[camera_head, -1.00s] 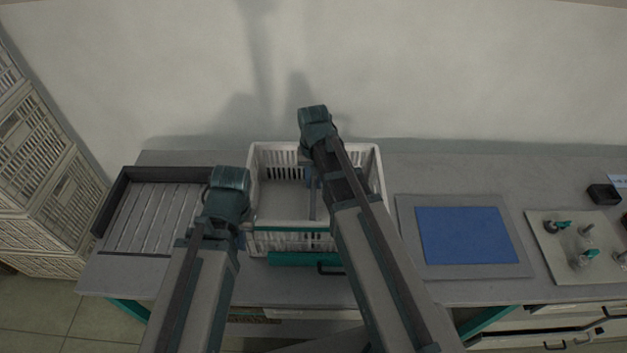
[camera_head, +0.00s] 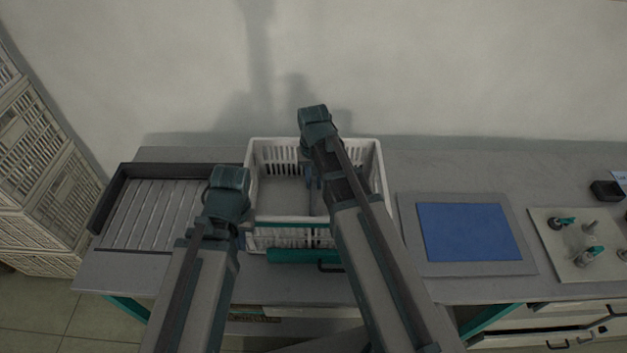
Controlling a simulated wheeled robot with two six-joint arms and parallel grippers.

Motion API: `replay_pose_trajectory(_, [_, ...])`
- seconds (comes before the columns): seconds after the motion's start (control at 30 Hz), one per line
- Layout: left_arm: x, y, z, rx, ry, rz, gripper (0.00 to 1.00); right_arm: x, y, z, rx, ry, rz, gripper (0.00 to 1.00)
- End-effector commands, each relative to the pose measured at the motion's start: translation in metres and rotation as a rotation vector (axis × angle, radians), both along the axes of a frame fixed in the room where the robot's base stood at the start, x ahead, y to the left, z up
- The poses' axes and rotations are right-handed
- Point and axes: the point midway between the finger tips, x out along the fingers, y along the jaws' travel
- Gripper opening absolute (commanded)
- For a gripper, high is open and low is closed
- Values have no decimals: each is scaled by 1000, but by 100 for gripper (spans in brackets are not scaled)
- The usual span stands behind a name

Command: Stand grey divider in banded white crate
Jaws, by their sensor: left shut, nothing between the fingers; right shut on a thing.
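The white crate (camera_head: 377,172) stands on the bench, with slotted walls and a teal band (camera_head: 290,224) along its front. My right gripper (camera_head: 309,180) reaches down inside the crate and is mostly hidden behind its own arm. It is shut on the grey divider (camera_head: 312,204), which shows as a thin, upright strip running front to back near the crate's middle. Whether the divider's lower edge touches the crate floor cannot be told. My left gripper (camera_head: 241,238) is low at the crate's front left corner, shut and empty, largely hidden by its arm.
A dark-rimmed ribbed tray (camera_head: 122,190) lies left of the crate. A blue mat on a grey board (camera_head: 465,232) lies to the right, then a plate with several knobs (camera_head: 580,262) and a small black box (camera_head: 607,191). Stacked crates (camera_head: 40,175) stand at far left; a wall is behind.

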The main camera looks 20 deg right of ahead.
Motion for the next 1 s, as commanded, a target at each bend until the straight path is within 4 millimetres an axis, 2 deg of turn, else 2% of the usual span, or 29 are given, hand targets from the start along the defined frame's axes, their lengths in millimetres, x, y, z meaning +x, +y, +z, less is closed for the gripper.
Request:
replay_pose_trajectory(0.03, [0,0,0,0,0,0,0,0,0,0,0,0,0,27])
replay_pose_trajectory(0.2, [0,0,0,0,0,0,0,0,0,0,0,0,0,57])
replay_pose_trajectory(0.67, [0,0,5,0,0,0,0,0,0,6,0,0,0,57])
replay_pose_trajectory(0.87, [0,0,23,0,0,0,0,0,0,23,0,0,0,57])
replay_pose_trajectory(1.0, [0,0,42,0,0,0,0,0,0,42,0,0,0,57])
